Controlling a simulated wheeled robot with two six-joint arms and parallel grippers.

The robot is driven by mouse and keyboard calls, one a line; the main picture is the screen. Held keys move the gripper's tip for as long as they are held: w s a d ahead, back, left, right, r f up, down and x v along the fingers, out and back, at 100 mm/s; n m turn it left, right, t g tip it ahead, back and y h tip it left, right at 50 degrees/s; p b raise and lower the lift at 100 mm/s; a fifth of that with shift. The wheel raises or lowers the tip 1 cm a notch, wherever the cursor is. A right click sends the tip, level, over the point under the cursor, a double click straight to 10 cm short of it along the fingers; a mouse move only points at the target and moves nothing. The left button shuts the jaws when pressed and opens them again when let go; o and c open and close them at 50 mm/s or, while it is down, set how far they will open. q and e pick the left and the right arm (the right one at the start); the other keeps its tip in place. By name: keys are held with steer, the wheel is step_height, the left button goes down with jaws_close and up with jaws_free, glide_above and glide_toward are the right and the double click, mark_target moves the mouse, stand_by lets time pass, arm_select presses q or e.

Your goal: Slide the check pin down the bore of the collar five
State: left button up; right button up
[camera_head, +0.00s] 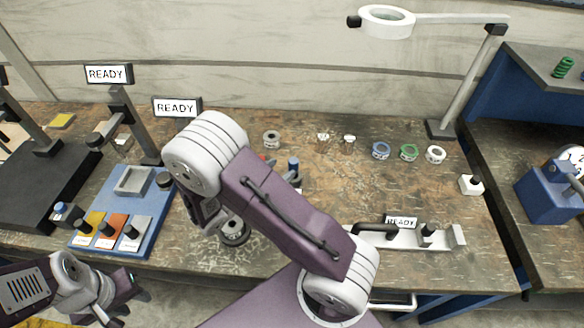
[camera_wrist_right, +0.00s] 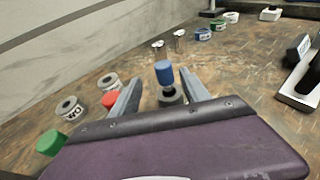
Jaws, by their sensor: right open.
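A check pin with a blue cap (camera_wrist_right: 164,72) stands slightly tilted at a grey collar (camera_wrist_right: 173,97). The cap is above the collar's dark bore; how deep the pin sits, I cannot tell. My right gripper (camera_wrist_right: 160,92) is open, its two fingers on either side of the pin and collar, apparently not touching them. I cannot read the collar's number. My left gripper (camera_head: 132,300) is open and empty at the lower left, off the table.
Grey collars (camera_wrist_right: 68,109) (camera_wrist_right: 108,83), a red cap (camera_wrist_right: 111,100) and a green cap (camera_wrist_right: 52,143) stand left of the right gripper. Blue (camera_head: 381,150), green (camera_head: 409,152) and white (camera_head: 436,154) rings lie right. A blue tray board (camera_head: 150,225) is at left.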

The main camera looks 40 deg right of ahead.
steer(key=x, duration=0.9)
steer(key=shift+s+d+f, duration=0.1)
steer(key=shift+s+d, duration=0.15)
steer(key=shift+d, duration=0.1)
steer(key=shift+a, duration=0.15)
jaws_close()
